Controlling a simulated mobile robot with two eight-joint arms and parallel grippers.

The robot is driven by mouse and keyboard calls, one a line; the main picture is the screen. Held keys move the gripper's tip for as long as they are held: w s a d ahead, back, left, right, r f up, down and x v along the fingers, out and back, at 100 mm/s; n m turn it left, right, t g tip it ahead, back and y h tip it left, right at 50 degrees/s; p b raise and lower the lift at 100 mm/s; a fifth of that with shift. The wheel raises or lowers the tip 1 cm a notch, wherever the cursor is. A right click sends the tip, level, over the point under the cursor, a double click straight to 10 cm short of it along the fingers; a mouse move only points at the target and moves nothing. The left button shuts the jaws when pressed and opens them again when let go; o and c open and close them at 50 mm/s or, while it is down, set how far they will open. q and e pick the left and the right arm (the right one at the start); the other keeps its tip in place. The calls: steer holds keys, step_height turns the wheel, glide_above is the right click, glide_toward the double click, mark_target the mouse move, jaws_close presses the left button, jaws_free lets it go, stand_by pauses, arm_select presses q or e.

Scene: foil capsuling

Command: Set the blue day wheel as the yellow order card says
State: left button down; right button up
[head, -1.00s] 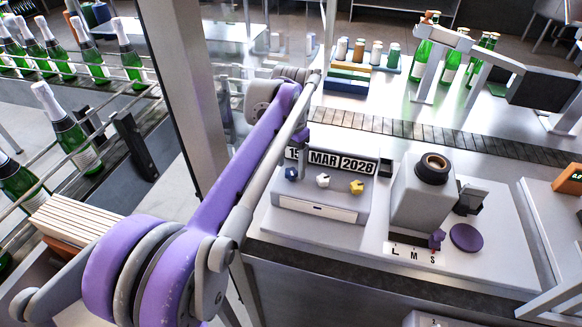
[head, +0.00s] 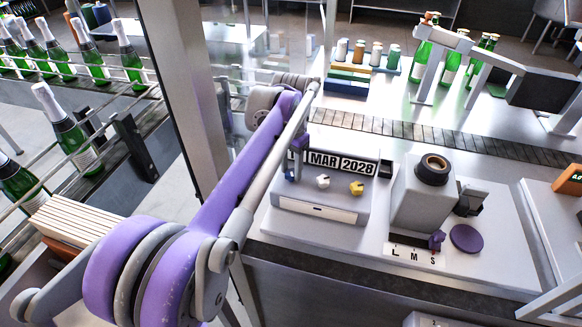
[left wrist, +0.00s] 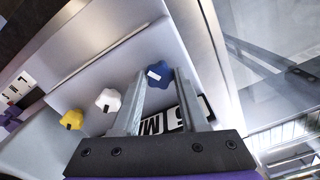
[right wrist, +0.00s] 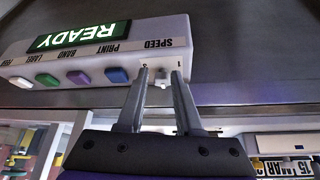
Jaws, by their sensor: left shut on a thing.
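The date unit (head: 300,208) is a grey box whose window (head: 342,163) reads MAR 2028; my left gripper covers most of the day digits. Below the window sit the blue day wheel (head: 289,176), a white wheel (head: 322,181) and a yellow wheel (head: 356,187). In the left wrist view my left gripper (left wrist: 154,82) has its fingers on either side of the blue wheel (left wrist: 157,73), shut on it. My right gripper (right wrist: 159,76) is open, its fingertips apart in front of a button panel (right wrist: 90,60). I cannot make out the yellow order card.
Right of the date unit stands a grey machine (head: 420,195) with an L M S scale (head: 413,254) and a purple disc (head: 466,238). A conveyor (head: 440,133) runs behind. Bottles (head: 70,130) stand at left. The panel in the right wrist view reads READY.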

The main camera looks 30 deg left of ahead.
arm_select(q)
steer(key=shift+n, duration=0.3)
steer(key=n, duration=0.4)
steer(key=shift+n, duration=2.5)
steer(key=shift+c, duration=2.2)
jaws_free()
